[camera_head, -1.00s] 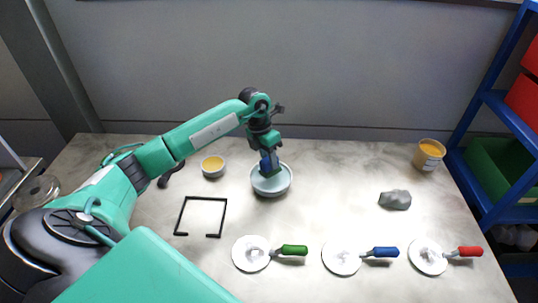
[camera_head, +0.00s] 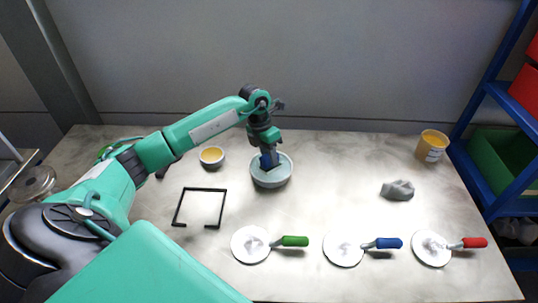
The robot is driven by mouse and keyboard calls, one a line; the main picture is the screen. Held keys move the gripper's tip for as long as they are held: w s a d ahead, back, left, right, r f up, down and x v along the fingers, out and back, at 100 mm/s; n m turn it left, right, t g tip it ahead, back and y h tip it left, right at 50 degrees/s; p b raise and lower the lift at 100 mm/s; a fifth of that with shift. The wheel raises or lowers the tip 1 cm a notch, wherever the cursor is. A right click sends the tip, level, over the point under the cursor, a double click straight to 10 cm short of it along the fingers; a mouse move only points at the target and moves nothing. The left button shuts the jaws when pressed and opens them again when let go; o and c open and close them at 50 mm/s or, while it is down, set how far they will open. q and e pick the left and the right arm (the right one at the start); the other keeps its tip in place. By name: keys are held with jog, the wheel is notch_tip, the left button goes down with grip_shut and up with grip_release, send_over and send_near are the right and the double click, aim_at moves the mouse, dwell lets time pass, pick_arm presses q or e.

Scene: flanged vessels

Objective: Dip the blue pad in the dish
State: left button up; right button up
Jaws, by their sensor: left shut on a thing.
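The dish (camera_head: 271,181) is a pale round bowl near the middle of the table. My left gripper (camera_head: 269,155) points down over it, shut on the blue pad (camera_head: 267,161). The pad is at the dish opening, within its rim as seen from here. I cannot tell whether it touches the bottom or any liquid, because the gripper and the rim hide its lower end. My right gripper is not in view.
A small bowl with yellow contents (camera_head: 211,156) stands left of the dish. A black open frame (camera_head: 201,207) lies in front. Discs with green (camera_head: 294,241), blue (camera_head: 388,243) and red (camera_head: 473,242) handles line the front. A grey lump (camera_head: 397,190) and yellow tub (camera_head: 432,146) are at right.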

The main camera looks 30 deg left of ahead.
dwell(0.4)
pick_arm(q)
jog(key=shift+r+p, duration=1.45)
jog(key=shift+r, duration=1.2)
jog(key=shift+r, duration=0.1)
jog(key=shift+r+p, duration=1.1)
jog(key=shift+r, duration=0.85)
jog(key=shift+f, duration=0.1)
